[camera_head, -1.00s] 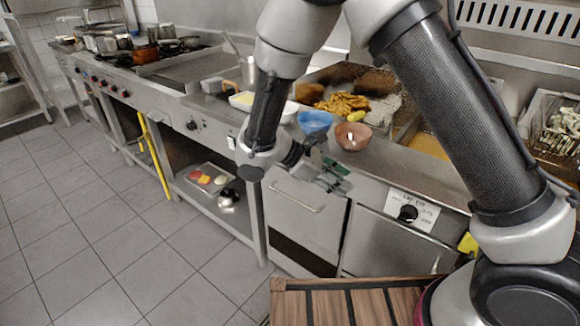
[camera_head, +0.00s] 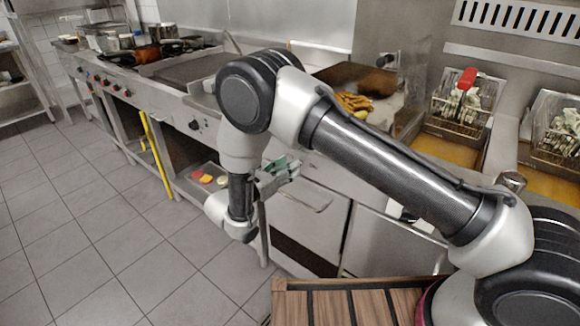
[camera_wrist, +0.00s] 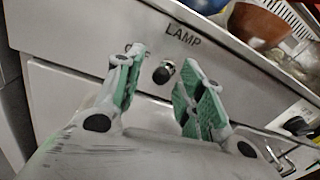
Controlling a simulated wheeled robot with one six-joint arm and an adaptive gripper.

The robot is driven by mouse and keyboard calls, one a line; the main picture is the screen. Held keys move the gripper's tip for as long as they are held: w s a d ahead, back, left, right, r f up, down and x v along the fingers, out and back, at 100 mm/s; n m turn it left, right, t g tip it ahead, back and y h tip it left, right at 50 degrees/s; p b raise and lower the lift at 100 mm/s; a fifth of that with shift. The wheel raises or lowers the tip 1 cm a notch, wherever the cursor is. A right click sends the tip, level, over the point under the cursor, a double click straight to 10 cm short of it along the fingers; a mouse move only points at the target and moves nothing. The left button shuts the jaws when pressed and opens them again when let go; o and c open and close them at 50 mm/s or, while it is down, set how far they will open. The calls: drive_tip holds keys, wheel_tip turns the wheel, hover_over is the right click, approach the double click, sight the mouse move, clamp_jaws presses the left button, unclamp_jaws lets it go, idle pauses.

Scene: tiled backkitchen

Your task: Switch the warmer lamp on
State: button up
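In the wrist view a small dark round control (camera_wrist: 162,74) sits on the steel front panel, below and left of the printed word LAMP (camera_wrist: 183,34). My gripper (camera_wrist: 162,60) is open, its green-padded fingers on either side of the control in the picture. I cannot tell how far the fingertips are from the panel. Nothing is held. In the head view my gripper (camera_head: 279,172) is at the counter front, and my arm hides the control. I cannot make out the lamp itself or whether it is lit.
A brown bowl (camera_wrist: 255,22) stands on the counter above the panel. A black knob (camera_wrist: 298,125) with a white label is at the right in the wrist view. Fries (camera_head: 354,101) lie on the counter behind my arm. Fry baskets (camera_head: 466,105) are at right.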

drive_tip(key=shift+x, duration=0.8)
clamp_jaws()
drive_tip(key=shift+s+r+t+y, duration=0.1)
drive_tip(key=shift+t+y, duration=0.2)
drive_tip(key=n+t+y, duration=0.1)
drive_tip(key=n+y, duration=0.1)
drive_tip(key=y, duration=0.2)
drive_tip(key=s+d+n+t+y, duration=0.1)
drive_tip(key=n+y, duration=0.2)
drive_tip(key=d+n+t+y, duration=0.1)
drive_tip(key=n+t+y, duration=0.1)
drive_tip(key=n+y, duration=0.1)
drive_tip(key=shift+s+d+y, duration=0.15)
drive_tip(key=shift+s+y, duration=0.1)
drive_tip(key=shift+y, duration=0.55)
drive_tip(key=shift+n+y, duration=0.3)
drive_tip(key=shift+n, duration=0.1)
